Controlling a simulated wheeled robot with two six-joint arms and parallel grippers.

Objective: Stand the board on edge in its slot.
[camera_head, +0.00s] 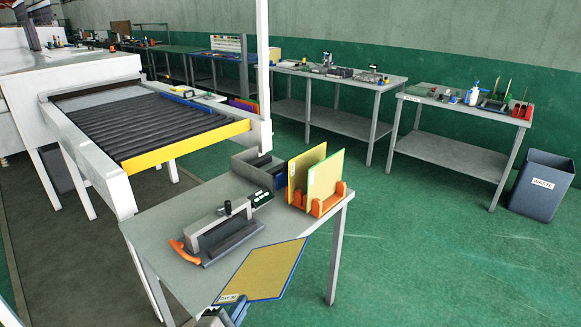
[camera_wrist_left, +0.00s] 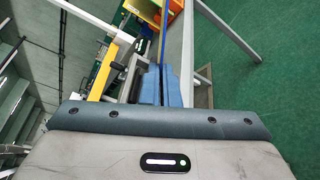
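The board (camera_head: 265,271) is a yellow panel with a blue edge and a small label at its lower left corner. It shows at the near right edge of the table in the head view. My left gripper (camera_head: 228,314) is at the bottom of that view, at the board's near end. In the left wrist view its blue fingers (camera_wrist_left: 162,85) are closed on the board, seen nearly edge-on as a thin blue strip. An orange slotted rack (camera_head: 327,203) stands at the table's far right corner, apart from the held board. My right gripper is not in view.
Two yellow panels (camera_head: 324,176) stand upright in the rack. A grey fixture with an orange handle (camera_head: 222,233) sits mid-table (camera_head: 165,212). A grey bin (camera_head: 252,171) stands behind it. A roller conveyor (camera_head: 150,122) is at the back left. Green floor is open to the right.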

